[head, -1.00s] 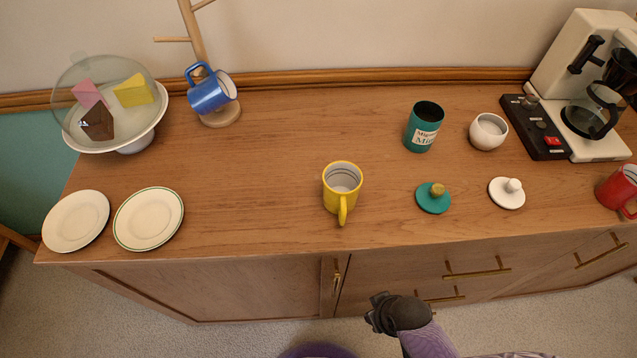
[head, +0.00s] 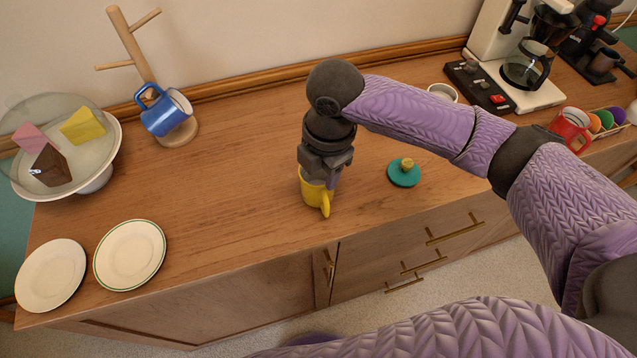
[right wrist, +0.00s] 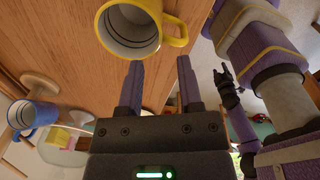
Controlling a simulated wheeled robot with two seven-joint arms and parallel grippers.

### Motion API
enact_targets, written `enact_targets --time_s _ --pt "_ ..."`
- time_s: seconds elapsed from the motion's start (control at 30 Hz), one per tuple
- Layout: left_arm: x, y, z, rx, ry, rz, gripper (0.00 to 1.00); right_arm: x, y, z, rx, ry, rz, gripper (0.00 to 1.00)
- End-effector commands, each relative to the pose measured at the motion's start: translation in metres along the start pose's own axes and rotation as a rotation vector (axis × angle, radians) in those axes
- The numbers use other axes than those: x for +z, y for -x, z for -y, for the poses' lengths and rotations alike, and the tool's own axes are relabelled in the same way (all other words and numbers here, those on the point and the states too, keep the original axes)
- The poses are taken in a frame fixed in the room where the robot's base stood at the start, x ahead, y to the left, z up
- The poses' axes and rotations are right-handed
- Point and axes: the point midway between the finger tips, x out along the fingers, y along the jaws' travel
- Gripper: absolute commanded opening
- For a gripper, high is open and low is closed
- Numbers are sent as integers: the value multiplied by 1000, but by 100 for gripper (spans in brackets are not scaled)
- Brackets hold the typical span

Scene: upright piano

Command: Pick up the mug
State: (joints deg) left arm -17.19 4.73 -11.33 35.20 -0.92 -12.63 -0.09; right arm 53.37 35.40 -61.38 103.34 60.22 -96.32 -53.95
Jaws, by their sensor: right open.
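The yellow mug (head: 316,196) stands upright on the wooden counter, partly hidden under my right gripper (head: 322,172) in the head view. In the right wrist view the yellow mug (right wrist: 128,32) shows its open white inside at the top. Its handle (right wrist: 180,32) lies beyond the fingertips, roughly in line with the gap between them. My right gripper (right wrist: 158,64) is open with nothing between its fingers. A dark gripper, seemingly my left one (right wrist: 224,78), shows small at the right of the wrist view; its jaw state is unclear.
A blue mug (head: 166,112) hangs on a wooden mug tree (head: 130,45) at the back left. Two plates (head: 130,255) lie at the front left. A teal lid (head: 404,173) lies right of the yellow mug. A red mug (head: 570,128) stands farther right.

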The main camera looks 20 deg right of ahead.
Motion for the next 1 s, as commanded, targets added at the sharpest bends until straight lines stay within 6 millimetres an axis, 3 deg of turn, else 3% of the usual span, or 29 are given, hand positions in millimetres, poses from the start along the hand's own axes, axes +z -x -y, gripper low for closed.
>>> enact_targets --time_s 0.07,0.17,0.5,0.6,0.83,0.87,1.0 --pt "0 0 1 -2 -1 -1 59 11 8 -2 -18 30 25 46" --pt "1 -4 4 -6 -2 1 59 15 1 -2 -30 44 31 46" --pt "5 -30 9 -13 -4 7 59 16 -75 1 -30 43 29 46" --pt "6 -33 8 -11 -5 7 59 16 -87 1 -29 44 30 46" --pt "6 -32 6 -8 -5 7 59 16 -88 0 -25 44 29 46" --pt "6 -32 6 -8 -5 7 59 16 -88 0 -25 44 29 44" --pt "6 -32 5 -7 -4 7 59 16 -88 0 -25 44 29 14"
